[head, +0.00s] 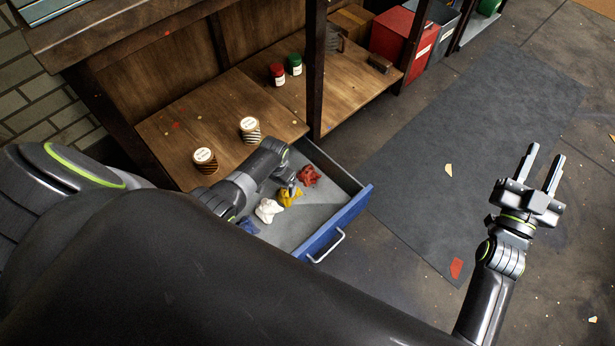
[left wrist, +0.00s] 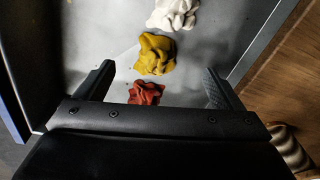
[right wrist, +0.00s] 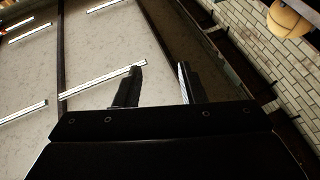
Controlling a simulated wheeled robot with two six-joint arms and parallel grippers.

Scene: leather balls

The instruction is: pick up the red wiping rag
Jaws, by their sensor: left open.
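The red wiping rag (head: 308,176) lies crumpled in the far part of an open blue-fronted drawer (head: 325,226). In the left wrist view the red rag (left wrist: 146,93) shows between the two fingers, its near side hidden by the gripper body. My left gripper (head: 288,178) is over the drawer; in its wrist view the gripper (left wrist: 158,85) is open with the fingers apart and nothing held. I cannot tell its exact height above the rag. My right gripper (head: 548,172) is raised over the floor at the right, fingers apart and empty; it also shows in its wrist view (right wrist: 155,85).
A yellow rag (head: 290,197), a white rag (head: 268,210) and a blue rag (head: 248,226) lie in line in the drawer. A dark post (head: 316,70) rises behind the drawer. Floor at right is open.

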